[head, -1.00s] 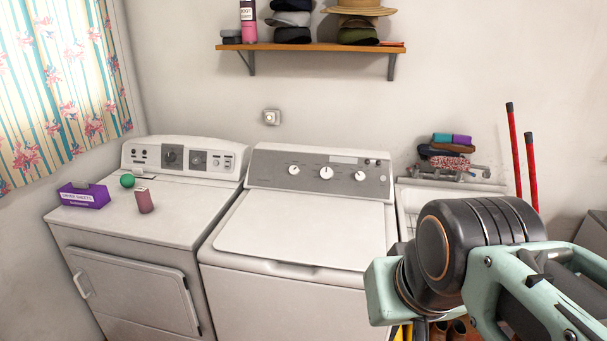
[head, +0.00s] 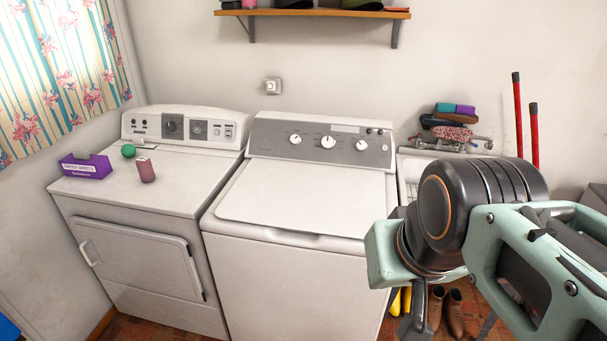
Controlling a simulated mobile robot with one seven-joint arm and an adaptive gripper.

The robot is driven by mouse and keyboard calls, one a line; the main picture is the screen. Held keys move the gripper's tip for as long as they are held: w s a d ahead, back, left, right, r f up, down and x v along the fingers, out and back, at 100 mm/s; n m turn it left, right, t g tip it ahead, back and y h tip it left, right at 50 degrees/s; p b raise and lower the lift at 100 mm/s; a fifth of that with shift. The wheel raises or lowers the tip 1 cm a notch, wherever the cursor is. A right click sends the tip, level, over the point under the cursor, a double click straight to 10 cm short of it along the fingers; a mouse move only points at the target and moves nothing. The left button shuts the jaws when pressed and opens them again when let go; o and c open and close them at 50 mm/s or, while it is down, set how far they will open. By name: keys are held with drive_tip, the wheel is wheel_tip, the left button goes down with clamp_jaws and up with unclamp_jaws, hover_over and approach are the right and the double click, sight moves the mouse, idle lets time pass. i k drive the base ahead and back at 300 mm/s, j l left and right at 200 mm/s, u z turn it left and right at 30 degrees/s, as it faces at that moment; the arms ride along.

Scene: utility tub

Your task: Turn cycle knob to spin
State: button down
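The white top-loading washer (head: 300,205) stands in the middle with its lid shut. My arm comes in from the right, in front of the washer's right side. Part of what looks like my gripper (head: 416,312) hangs low below the wrist, well apart from the knobs; its fingers are not clearly seen.
A utility tub (head: 405,170) is right of the washer, partly behind my arm. A shelf (head: 315,13) hangs above. Boots (head: 454,310) stand below.

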sight(328, 142)
drive_tip(key=i+j+u, duration=0.15)
drive_tip(key=i+j, duration=0.3)
drive_tip(key=i+j+u, duration=0.15)
drive_tip(key=i+j, duration=0.2)
drive_tip(key=i, duration=0.15)
